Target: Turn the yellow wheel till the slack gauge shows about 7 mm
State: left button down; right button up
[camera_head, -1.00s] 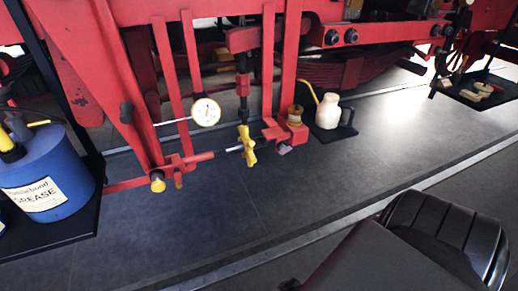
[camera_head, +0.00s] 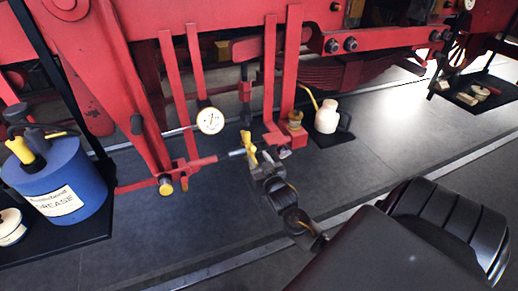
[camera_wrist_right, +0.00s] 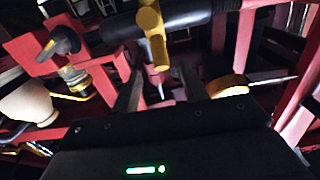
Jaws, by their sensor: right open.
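The yellow wheel (camera_head: 248,142) sits on a rod low on the red frame. It also shows close up in the right wrist view (camera_wrist_right: 151,35), on a dark shaft. The slack gauge (camera_head: 210,121) is a round white dial left of the wheel; its reading is too small to make out. My right gripper (camera_head: 262,164) is at the wheel's near side, partly overlapping it in the head view. In the right wrist view its two fingers (camera_wrist_right: 160,82) are apart, with the wheel just beyond them; I cannot tell whether they touch it. My left gripper is out of view.
Red bars (camera_head: 196,75) stand around the wheel and gauge. A blue grease drum (camera_head: 85,180) stands on a dark mat at the left. A cream oil can (camera_head: 327,115) stands right of the wheel. The grey floor (camera_head: 190,235) in front is clear.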

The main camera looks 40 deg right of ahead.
aim_at(254, 159)
jog(key=b+x, duration=0.1)
jog(key=x, duration=0.1)
jog(key=b+x, duration=0.1)
jog(key=x, duration=0.1)
jog(key=shift+w+f, duration=0.1)
jog(key=shift+f, duration=0.15)
jog(key=shift+r+b+x, duration=0.2)
jog(key=shift+b+x, duration=0.45)
jog(key=shift+x, duration=0.25)
jog(key=shift+c, duration=0.2)
grip_shut()
jog(key=shift+f, duration=0.15)
dwell(0.5)
jog(key=shift+s+a+f+b, duration=0.1)
jog(key=shift+s+f+b, duration=0.15)
jog(key=shift+f, duration=0.4)
jog(key=shift+s+a+f+b, duration=0.1)
jog(key=shift+s+f+b, duration=0.1)
jog(key=shift+s+f, duration=0.3)
jog(key=shift+s+a+f+b, duration=0.1)
jog(key=shift+s+f+b, duration=0.1)
jog(key=shift+f, duration=0.7)
